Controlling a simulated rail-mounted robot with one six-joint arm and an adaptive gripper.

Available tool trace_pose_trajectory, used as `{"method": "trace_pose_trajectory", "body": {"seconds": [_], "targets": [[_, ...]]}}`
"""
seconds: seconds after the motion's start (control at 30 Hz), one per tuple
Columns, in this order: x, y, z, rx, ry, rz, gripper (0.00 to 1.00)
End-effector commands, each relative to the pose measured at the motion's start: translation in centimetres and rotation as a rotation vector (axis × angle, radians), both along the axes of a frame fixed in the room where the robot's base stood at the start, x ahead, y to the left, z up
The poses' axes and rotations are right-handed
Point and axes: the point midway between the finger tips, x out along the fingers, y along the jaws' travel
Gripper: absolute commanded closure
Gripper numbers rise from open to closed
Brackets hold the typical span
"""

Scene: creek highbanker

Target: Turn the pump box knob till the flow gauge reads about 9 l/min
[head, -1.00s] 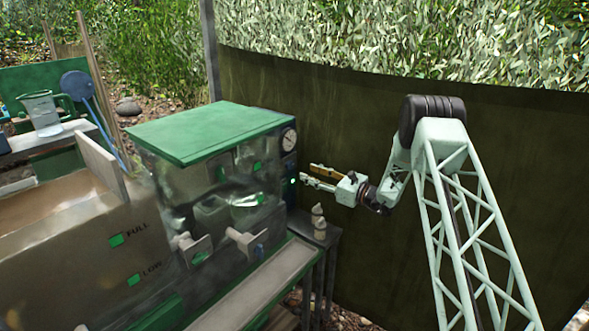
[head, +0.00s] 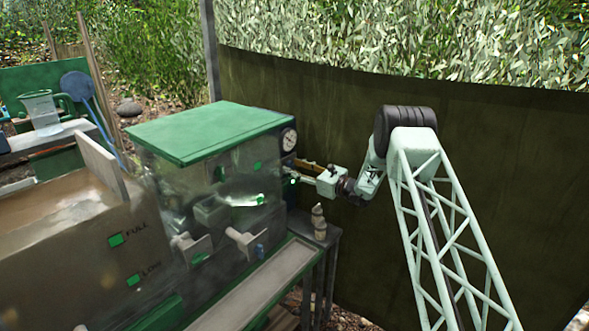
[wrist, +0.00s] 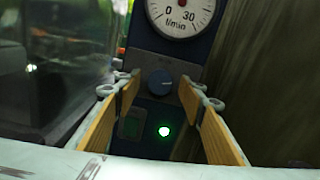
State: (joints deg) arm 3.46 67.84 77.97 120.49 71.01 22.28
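The pump box (wrist: 146,48) is dark blue and fills the middle of the wrist view. Its knob (wrist: 160,82) is round and blue-grey, with a small light mark near its top. The flow gauge (wrist: 181,14) above it is white, marked 0, 30 and l/min; its top is cut off and I cannot read its needle. The gauge also shows small in the head view (head: 288,139). My gripper (wrist: 159,87) is open, with its wood-coloured fingers left and right of the knob, apparently with gaps on both sides. In the head view my gripper (head: 301,172) points left at the box.
A lit green button (wrist: 165,131) and a dark green square (wrist: 130,127) sit below the knob. A clear-walled tank with a green lid (head: 205,130) stands left of the box. A dark screen (head: 480,180) stands behind my arm. A pale bottle-like object (head: 319,221) stands below my gripper.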

Motion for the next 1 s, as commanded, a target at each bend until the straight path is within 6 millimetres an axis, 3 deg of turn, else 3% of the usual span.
{"method": "trace_pose_trajectory", "body": {"seconds": [0.17,0.47,1.0], "targets": [[0.00,-0.01,-0.01,0.000,0.000,0.000,0.63],[-0.01,-0.03,-0.01,0.000,0.000,0.000,0.87],[-0.01,-0.03,-0.20,-0.039,-0.047,0.000,0.87]]}}
